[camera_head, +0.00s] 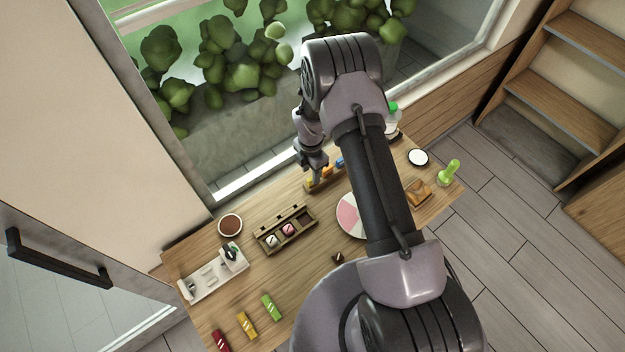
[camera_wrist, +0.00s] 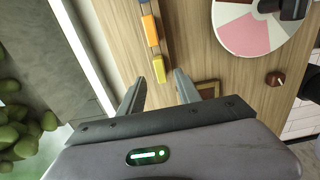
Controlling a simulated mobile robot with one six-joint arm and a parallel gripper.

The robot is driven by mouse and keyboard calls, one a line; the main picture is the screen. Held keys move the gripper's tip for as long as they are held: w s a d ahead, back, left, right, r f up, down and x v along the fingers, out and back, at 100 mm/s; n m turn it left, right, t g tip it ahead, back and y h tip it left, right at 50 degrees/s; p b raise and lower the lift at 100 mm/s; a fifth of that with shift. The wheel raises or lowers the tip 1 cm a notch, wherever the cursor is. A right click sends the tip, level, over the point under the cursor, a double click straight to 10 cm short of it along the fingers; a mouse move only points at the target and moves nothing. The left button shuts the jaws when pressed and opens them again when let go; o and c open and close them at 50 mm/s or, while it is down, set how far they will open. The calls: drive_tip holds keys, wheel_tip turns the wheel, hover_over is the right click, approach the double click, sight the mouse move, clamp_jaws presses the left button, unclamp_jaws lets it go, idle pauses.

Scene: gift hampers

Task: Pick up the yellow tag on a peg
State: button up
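The yellow tag (camera_wrist: 158,68) is a small block at the near end of a row in the wrist view, followed by an orange tag (camera_wrist: 150,31) and a blue tag (camera_wrist: 146,7). They sit along a narrow wooden rack (camera_wrist: 166,35); the pegs are too small to make out. My gripper (camera_wrist: 160,86) is open and empty, with its two fingers apart on either side of the line to the yellow tag and their tips just short of it. In the head view, my gripper (camera_head: 316,172) is over the rack by the window, partly hiding the yellow tag.
A compartment box (camera_head: 270,244) with sweets stands left of the rack. A pink-and-white disc (camera_head: 349,215) lies partly behind my arm. A brown bowl (camera_head: 230,225), a white tray (camera_head: 208,288) and several coloured bars are further left. A bright green object (camera_head: 449,172) stands at right.

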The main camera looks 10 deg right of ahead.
drive_tip(key=f, duration=0.4)
drive_tip(key=shift+d+f, duration=0.25)
clamp_jaws()
drive_tip(key=shift+r, duration=0.1)
